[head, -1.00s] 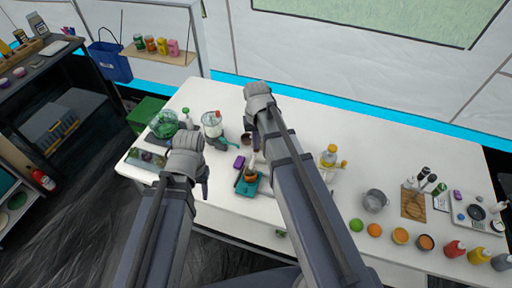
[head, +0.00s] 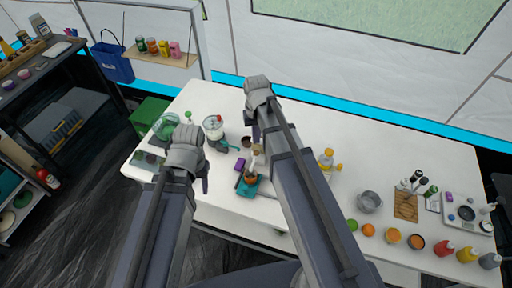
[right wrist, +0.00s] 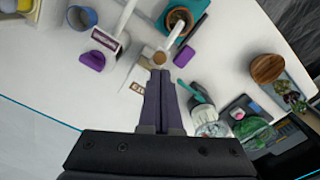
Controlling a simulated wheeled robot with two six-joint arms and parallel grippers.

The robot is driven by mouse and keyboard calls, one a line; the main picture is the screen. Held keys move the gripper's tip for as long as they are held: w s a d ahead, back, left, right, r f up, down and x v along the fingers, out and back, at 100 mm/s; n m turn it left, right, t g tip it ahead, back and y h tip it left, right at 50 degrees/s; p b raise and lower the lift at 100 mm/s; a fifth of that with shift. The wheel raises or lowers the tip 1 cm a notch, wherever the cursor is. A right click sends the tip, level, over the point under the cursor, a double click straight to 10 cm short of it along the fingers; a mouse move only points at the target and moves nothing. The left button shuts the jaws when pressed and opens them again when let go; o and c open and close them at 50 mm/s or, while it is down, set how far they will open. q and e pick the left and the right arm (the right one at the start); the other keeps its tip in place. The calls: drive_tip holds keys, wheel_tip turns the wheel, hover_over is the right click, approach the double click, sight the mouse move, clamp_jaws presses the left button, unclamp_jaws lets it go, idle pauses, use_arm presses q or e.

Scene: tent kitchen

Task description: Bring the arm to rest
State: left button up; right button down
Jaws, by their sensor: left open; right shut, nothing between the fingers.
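My left arm reaches up from the bottom left of the head view. Its gripper (head: 205,186) hangs over the left part of the white table, mostly hidden behind the wrist; it is open and I see nothing in it. My right arm reaches over the middle of the table. Its gripper (head: 255,134) is mostly hidden by the arm there. In the right wrist view the right gripper (right wrist: 159,74) is shut and empty, its fingers pointing at the tabletop items, apparently above them.
The white table (head: 400,140) holds a blender (head: 213,127), a teal tray (head: 240,188), a yellow-capped bottle (head: 326,158), a metal pot (head: 369,201) and a row of fruit and sauce bottles at the right front. The table's back middle is clear. A dark shelf stands left.

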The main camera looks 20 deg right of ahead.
drive_tip(key=shift+r, duration=0.4)
use_arm(q)
drive_tip(key=shift+r, duration=0.3)
use_arm(e)
drive_tip(key=shift+f, duration=0.1)
drive_tip(key=s+a+n+h, duration=0.1)
drive_tip(key=s+a+n, duration=0.3)
drive_tip(key=s+a, duration=0.6)
drive_tip(key=s, duration=0.4)
drive_tip(key=shift+s+a+n, duration=0.15)
drive_tip(key=shift+a+n, duration=0.1)
drive_tip(key=shift+n, duration=0.05)
